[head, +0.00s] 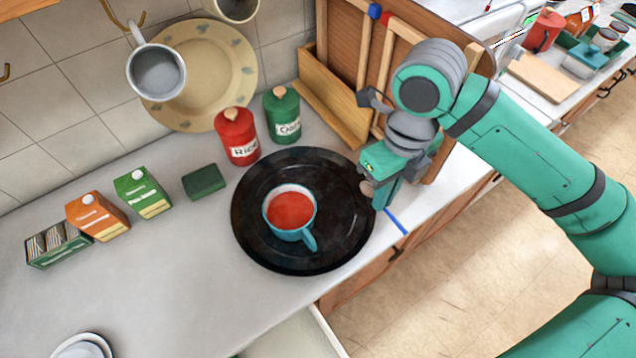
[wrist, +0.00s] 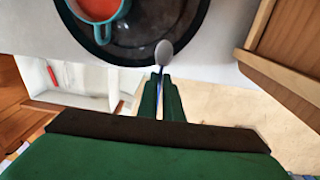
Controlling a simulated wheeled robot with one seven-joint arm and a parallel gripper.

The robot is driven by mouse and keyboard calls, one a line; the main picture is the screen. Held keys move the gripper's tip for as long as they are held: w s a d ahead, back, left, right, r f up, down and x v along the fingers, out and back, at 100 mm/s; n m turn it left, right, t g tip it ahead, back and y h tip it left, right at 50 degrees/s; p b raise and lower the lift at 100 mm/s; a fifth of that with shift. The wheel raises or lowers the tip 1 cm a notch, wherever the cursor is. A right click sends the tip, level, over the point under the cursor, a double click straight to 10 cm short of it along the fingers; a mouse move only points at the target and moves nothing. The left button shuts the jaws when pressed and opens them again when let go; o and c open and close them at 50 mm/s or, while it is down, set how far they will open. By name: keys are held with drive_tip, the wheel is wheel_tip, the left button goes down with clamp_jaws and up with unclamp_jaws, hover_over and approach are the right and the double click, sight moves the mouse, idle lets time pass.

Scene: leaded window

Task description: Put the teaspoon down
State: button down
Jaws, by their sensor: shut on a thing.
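The teaspoon has a grey oval bowl (wrist: 164,52) and a blue handle (head: 396,221). My gripper (head: 381,195) is shut on the handle, near the counter's front edge at the right of the black round tray. In the wrist view my fingertips (wrist: 163,82) pinch the handle, and the bowl sticks out past them, over the tray's rim in the picture. I cannot tell whether the spoon touches anything. A teal mug (head: 289,212) of red liquid stands on the black tray (head: 335,245).
A red canister (head: 237,136) and a green canister (head: 282,115) stand behind the tray. Cartons (head: 97,216) and a dark green block (head: 204,181) are to its left. A wooden rack (head: 335,95) stands close behind my gripper. An open drawer (wrist: 75,97) juts out below the counter.

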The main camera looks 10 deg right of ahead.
sight(337, 195)
drive_tip(key=w+a+f, duration=0.1)
drive_tip(key=w+f, duration=0.1)
drive_tip(key=w, duration=0.1)
drive_tip(key=w+a+f, duration=0.2)
drive_tip(key=w, duration=0.1)
drive_tip(key=w+a+f, duration=0.1)
drive_tip(key=w+f, duration=0.2)
drive_tip(key=shift+w+a+f, duration=0.1)
drive_tip(key=shift+w+a, duration=0.15)
drive_tip(key=shift+a, duration=0.1)
drive_tip(key=shift+w+a+f, duration=0.1)
drive_tip(key=shift+w+f, duration=0.6)
drive_tip(key=shift+f, duration=0.2)
drive_tip(key=shift+w+f, duration=0.1)
drive_tip(key=shift+f, duration=1.55)
drive_tip(key=c, duration=2.2)
unclamp_jaws()
drive_tip(key=shift+f, duration=0.1)
drive_tip(key=shift+o, duration=1.4)
wheel_tip(337, 195, up, 12)
drive_tip(key=shift+w+d, duration=0.25)
drive_tip(key=shift+w, duration=0.05)
